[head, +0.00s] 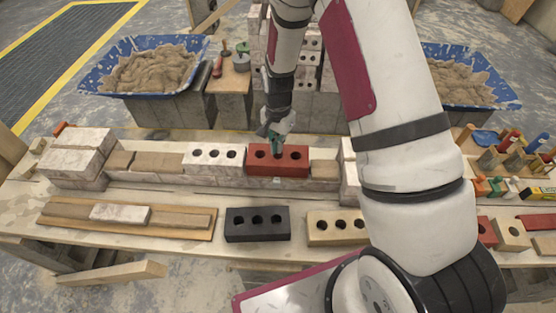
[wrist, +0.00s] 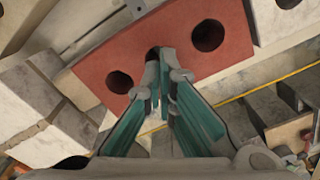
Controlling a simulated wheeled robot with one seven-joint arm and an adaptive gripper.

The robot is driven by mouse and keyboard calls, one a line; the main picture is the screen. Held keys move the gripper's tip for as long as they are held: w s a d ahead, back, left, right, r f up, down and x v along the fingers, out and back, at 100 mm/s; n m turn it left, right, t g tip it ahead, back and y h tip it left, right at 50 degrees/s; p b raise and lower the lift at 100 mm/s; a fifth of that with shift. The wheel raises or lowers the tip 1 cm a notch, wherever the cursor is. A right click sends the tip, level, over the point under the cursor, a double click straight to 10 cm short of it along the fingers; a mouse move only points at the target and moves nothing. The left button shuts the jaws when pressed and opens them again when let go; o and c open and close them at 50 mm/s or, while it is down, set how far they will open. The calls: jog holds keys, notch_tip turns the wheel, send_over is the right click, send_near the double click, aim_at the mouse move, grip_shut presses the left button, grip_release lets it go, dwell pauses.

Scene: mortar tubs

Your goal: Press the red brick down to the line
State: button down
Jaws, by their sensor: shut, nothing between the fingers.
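The red brick (head: 278,161) has three round holes and sits in the upper row of the low brick wall, right of a white three-hole brick (head: 213,157). In the wrist view the red brick (wrist: 180,38) fills the upper middle. In the head view my gripper (head: 275,147) points down at the brick's top. I cannot tell whether the tips touch it.
A black brick (head: 257,224) and a tan brick (head: 336,227) lie on the plank bench in front. Blue tubs of mortar (head: 144,66) stand behind. Taller brick stacks (head: 77,158) flank the row. Small tools and bottles (head: 508,148) crowd the right end.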

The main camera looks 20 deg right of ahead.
jog(key=shift+f+b, duration=0.5)
jog(key=shift+f, duration=0.55)
jog(key=shift+s+f, duration=0.15)
jog(key=shift+f, duration=0.25)
dwell(2.0)
jog(key=shift+r+p, duration=0.9)
jog(key=shift+r, duration=1.7)
notch_tip(320, 180, up, 14)
jog(key=s+n+t, duration=0.1)
jog(key=s+n, duration=0.1)
notch_tip(320, 180, up, 11)
jog(key=n+t, duration=0.1)
jog(key=n, duration=0.2)
send_over(279, 161)
jog(key=s, duration=0.7)
jog(key=s+r+n+t, duration=0.1)
jog(key=s+r, duration=0.3)
jog(key=s, duration=0.5)
jog(key=s+r+n+t, duration=0.1)
jog(key=s+r+n, duration=0.3)
jog(key=s, duration=0.5)
jog(key=shift+d+r+n+t, duration=0.3)
jog(key=shift+d+r+t, duration=0.1)
